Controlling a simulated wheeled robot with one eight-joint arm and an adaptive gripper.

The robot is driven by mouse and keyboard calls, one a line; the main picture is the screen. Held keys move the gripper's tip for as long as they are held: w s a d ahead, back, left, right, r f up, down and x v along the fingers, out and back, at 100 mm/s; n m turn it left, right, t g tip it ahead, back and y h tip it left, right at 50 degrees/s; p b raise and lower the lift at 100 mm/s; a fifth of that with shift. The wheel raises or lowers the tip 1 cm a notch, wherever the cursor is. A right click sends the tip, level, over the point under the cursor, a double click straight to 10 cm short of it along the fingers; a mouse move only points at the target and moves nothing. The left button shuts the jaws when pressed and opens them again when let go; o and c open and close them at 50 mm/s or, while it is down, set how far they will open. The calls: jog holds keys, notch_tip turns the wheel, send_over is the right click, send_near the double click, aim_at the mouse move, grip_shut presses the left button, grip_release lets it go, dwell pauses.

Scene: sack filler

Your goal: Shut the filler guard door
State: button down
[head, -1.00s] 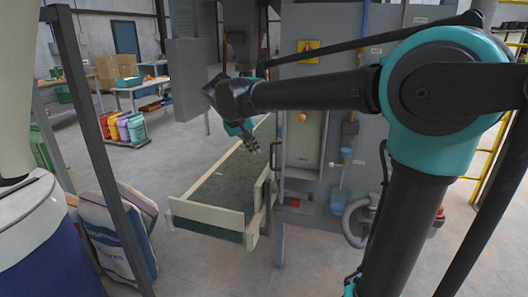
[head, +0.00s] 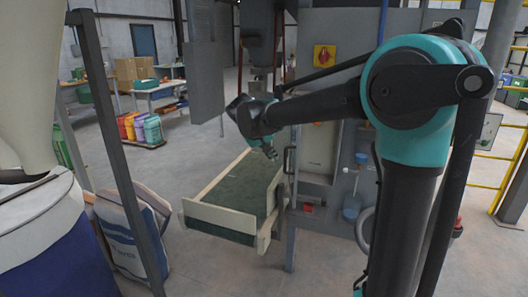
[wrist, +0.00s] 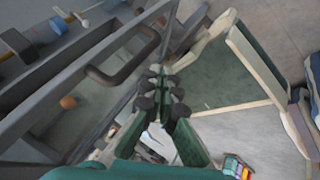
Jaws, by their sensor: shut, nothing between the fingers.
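The filler guard door is a grey-framed panel. In the head view I see it nearly edge-on as a narrow upright (head: 291,238) beside the filler cabinet. Its dark bar handle (head: 290,160) faces the conveyor side. In the wrist view the door frame (wrist: 60,105) runs diagonally across the left, with the handle (wrist: 125,62) standing off it. My gripper (head: 270,153) is shut and empty, just left of the handle and above the conveyor. In the wrist view its fingertips (wrist: 163,85) are close to the handle; I cannot tell whether they touch the door.
A green-belted conveyor (head: 228,195) with a pale rim lies below my gripper. A grey panel (head: 207,85) stands at its back left. A filled sack (head: 128,240) stands at front left.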

jog(key=shift+w+d, duration=0.3)
jog(key=shift+d, duration=0.65)
jog(key=d+n+t+y, duration=0.1)
jog(key=d+n+y, duration=0.4)
jog(key=d, duration=0.9)
jog(key=w+d+n, duration=0.2)
jog(key=w+d, duration=0.7)
jog(key=d, duration=0.2)
jog(key=shift+n, duration=0.4)
jog(key=shift+a, duration=0.1)
